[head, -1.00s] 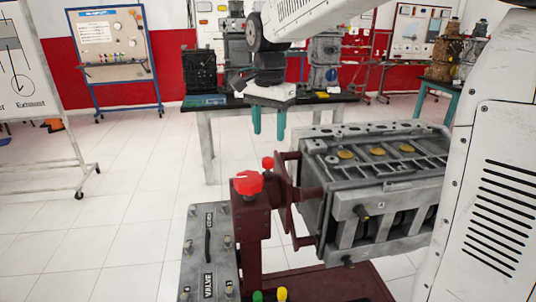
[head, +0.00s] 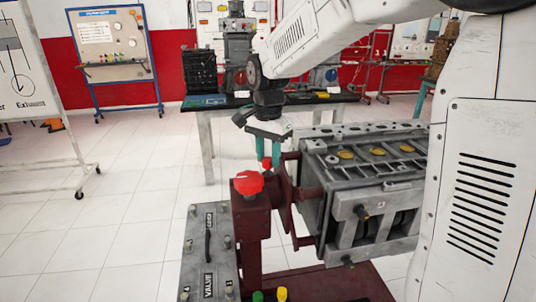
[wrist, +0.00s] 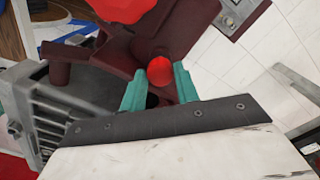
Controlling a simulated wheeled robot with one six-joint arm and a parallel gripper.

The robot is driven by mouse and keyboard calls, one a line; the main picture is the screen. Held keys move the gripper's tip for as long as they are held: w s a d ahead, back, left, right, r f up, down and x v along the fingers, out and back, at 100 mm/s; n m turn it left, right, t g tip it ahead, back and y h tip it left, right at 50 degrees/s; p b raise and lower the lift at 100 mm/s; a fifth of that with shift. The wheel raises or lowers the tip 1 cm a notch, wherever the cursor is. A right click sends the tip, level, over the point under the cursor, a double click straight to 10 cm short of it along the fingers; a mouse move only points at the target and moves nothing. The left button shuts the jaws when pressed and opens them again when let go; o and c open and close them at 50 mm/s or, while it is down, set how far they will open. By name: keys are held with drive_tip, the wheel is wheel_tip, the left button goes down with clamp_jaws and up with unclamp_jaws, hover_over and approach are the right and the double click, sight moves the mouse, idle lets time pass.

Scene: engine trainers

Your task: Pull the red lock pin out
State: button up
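The red lock pin shows as a small round red knob (head: 267,164) on the dark red engine stand, behind a larger red knob (head: 248,183). My gripper (head: 267,163) is above it, its teal fingers pointing down, one on each side of the pin head. In the wrist view the red ball of the pin (wrist: 160,70) lies between the fingertips (wrist: 159,78). The fingers look open, spread about the ball's width or slightly more; I cannot tell whether they touch it. The pin's shaft is hidden.
The grey engine block (head: 375,215) is mounted on the stand just right of the pin. A grey valve panel (head: 209,260) is at the lower left. A table (head: 205,125) stands behind.

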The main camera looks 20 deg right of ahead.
sight(268, 158)
clamp_jaws()
drive_tip(key=shift+w+r, duration=0.1)
drive_tip(key=shift+r, duration=2.15)
drive_tip(key=o, duration=0.5)
unclamp_jaws()
drive_tip(key=shift+o, duration=0.2)
wheel_tip(268, 158, up, 8)
drive_tip(key=shift+f, duration=0.1)
